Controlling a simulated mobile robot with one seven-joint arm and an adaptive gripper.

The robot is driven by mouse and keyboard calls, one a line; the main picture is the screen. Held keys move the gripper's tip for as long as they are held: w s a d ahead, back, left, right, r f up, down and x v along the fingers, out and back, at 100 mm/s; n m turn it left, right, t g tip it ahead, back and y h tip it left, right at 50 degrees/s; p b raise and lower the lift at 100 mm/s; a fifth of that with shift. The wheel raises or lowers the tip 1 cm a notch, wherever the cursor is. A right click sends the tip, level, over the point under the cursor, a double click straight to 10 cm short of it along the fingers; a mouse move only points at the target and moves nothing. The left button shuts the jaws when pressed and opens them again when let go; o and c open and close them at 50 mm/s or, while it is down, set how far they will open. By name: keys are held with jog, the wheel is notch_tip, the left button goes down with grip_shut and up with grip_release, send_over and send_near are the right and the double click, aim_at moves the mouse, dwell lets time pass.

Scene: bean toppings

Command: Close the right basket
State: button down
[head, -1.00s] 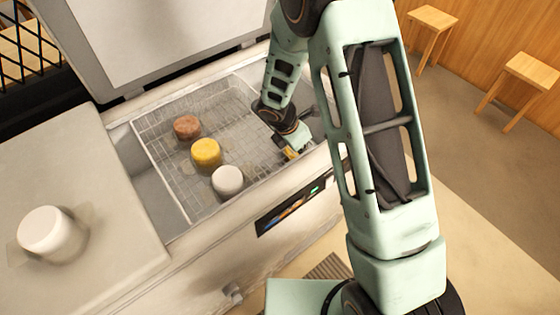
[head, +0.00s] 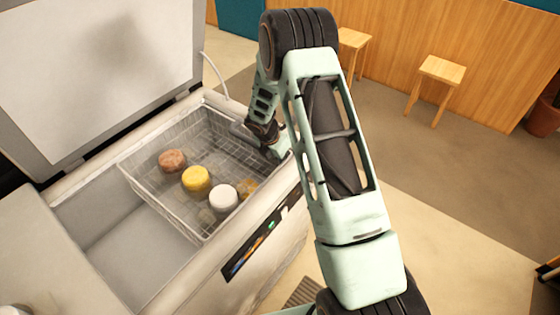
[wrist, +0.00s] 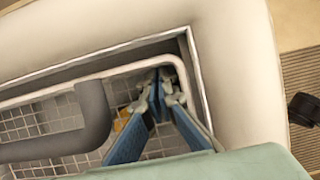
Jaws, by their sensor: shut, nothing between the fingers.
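The wire basket (head: 165,208) hangs in the open chest freezer, at its right end. It holds a brown round tub (head: 172,160), a yellow one (head: 197,180) and a white one (head: 223,197). My gripper (head: 280,150) is at the basket's far right corner. In the wrist view, the fingertips (wrist: 160,85) are together and empty, inside the corner of the basket's rim (wrist: 130,72). I cannot tell whether they touch the wire. The rim lies close to the freezer's inner edge in that view. A grey handle bar (wrist: 85,125) lies left of the fingers.
The freezer floor (head: 125,245) left of the basket is open and empty. The raised lid (head: 100,70) stands behind. A white counter (head: 35,255) is at the left, with a white jar (head: 12,311) cut off by the frame. Wooden stools (head: 440,70) stand far off.

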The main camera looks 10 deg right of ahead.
jog(key=shift+w+d+r, duration=0.25)
jog(key=shift+w+d, duration=0.05)
jog(key=shift+r, duration=0.1)
jog(key=v, duration=1.1)
jog(key=shift+s+a+r, duration=0.2)
jog(key=shift+s+a, duration=0.15)
jog(key=shift+s, duration=0.05)
